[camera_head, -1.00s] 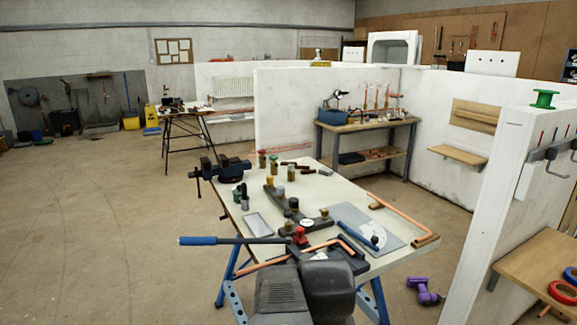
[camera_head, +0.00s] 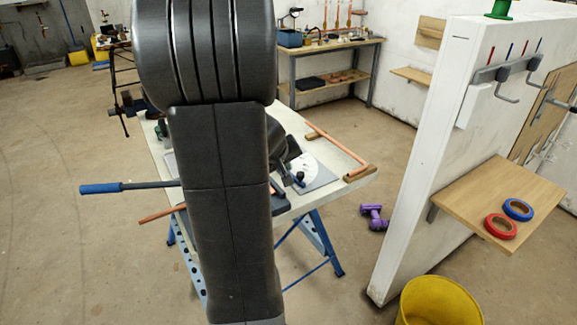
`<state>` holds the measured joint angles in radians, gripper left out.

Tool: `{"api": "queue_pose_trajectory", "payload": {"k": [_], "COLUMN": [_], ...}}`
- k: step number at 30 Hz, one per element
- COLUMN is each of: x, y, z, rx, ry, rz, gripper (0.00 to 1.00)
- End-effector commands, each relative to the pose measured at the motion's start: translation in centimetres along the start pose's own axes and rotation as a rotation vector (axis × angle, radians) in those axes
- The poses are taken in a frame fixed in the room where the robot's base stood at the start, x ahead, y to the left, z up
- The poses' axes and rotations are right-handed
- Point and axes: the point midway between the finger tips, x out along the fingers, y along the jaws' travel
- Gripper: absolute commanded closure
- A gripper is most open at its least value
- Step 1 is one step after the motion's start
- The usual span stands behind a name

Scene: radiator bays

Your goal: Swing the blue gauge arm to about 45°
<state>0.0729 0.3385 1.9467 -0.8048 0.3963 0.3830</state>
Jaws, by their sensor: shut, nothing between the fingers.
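The grey gauge plate (camera_head: 322,181) lies on the workbench, just right of my raised arm. Part of its white dial (camera_head: 311,171) shows. A short dark-blue piece of the gauge arm (camera_head: 299,179) shows over the dial's left part. The rest of the gauge arm is hidden, so I cannot read its angle. My gripper (camera_head: 284,165) is partly behind my own arm, above the bench and close to the left side of the dial. It is shut with nothing held; its fingertips are not clear, and I cannot tell if it touches the gauge arm.
A lever with a blue handle (camera_head: 100,188) sticks out left of the bench. A copper pipe (camera_head: 335,147) lies along the bench's right edge. A white partition (camera_head: 425,165) with a wooden shelf (camera_head: 470,208) stands right. A yellow bucket (camera_head: 430,303) and purple tool (camera_head: 374,217) are on the floor.

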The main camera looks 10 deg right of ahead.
Motion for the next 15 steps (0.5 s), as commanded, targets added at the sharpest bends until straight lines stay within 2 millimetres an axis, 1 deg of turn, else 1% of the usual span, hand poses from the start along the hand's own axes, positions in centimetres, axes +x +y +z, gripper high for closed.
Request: {"api": "queue_pose_trajectory", "payload": {"k": [1, 9, 15], "x": [0.8, 5.5, 8.1], "y": [-0.1, -0.1, -0.1], "z": [0.2, 0.3, 0.2], "rx": [-0.001, 0.0, 0.0], "ry": [-0.005, -0.006, -0.004], "rz": [0.0, -0.001, -0.001], "gripper": [1.0, 1.0, 1.0]}}
